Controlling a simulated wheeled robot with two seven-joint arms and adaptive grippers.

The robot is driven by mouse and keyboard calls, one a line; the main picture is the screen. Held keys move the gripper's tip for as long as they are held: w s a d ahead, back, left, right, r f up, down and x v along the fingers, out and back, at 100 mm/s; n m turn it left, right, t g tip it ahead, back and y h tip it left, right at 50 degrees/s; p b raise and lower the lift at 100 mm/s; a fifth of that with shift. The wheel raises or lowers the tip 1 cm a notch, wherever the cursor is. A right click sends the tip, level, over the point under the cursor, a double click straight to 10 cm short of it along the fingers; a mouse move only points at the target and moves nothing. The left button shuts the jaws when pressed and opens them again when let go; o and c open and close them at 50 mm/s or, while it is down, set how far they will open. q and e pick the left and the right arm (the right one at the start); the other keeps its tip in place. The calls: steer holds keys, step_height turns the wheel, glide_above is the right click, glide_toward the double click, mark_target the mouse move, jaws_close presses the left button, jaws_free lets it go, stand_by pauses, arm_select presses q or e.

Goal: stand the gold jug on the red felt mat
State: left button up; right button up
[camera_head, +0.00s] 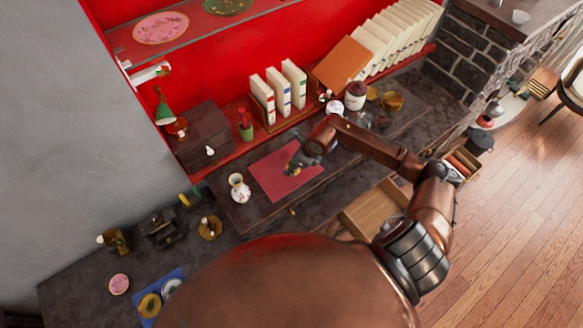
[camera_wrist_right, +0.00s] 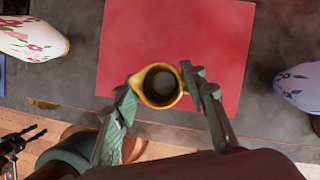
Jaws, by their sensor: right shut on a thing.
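The gold jug (camera_wrist_right: 161,86) shows from above in the right wrist view, its round mouth facing the camera. My right gripper (camera_wrist_right: 159,90) is shut on the jug, a finger on each side. In the right wrist view the jug overlaps the near edge of the mat (camera_wrist_right: 175,30). I cannot tell whether it touches the mat.
A white flowered vase (camera_head: 239,189) stands left of the mat; it also shows in the right wrist view (camera_wrist_right: 30,38). A blue-and-white pot (camera_wrist_right: 300,86) is to the jug's right. An open wooden drawer (camera_head: 372,208) juts out below. Most of the mat is bare.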

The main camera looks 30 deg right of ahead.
steer(key=shift+w+f, duration=0.5)
steer(key=shift+w, duration=0.05)
step_height(320, 180, down, 3)
steer(key=shift+w+p, duration=0.1)
steer(key=shift+p, duration=0.55)
steer(key=shift+f, duration=0.2)
steer(key=shift+f, duration=0.1)
steer(key=o, duration=1.2)
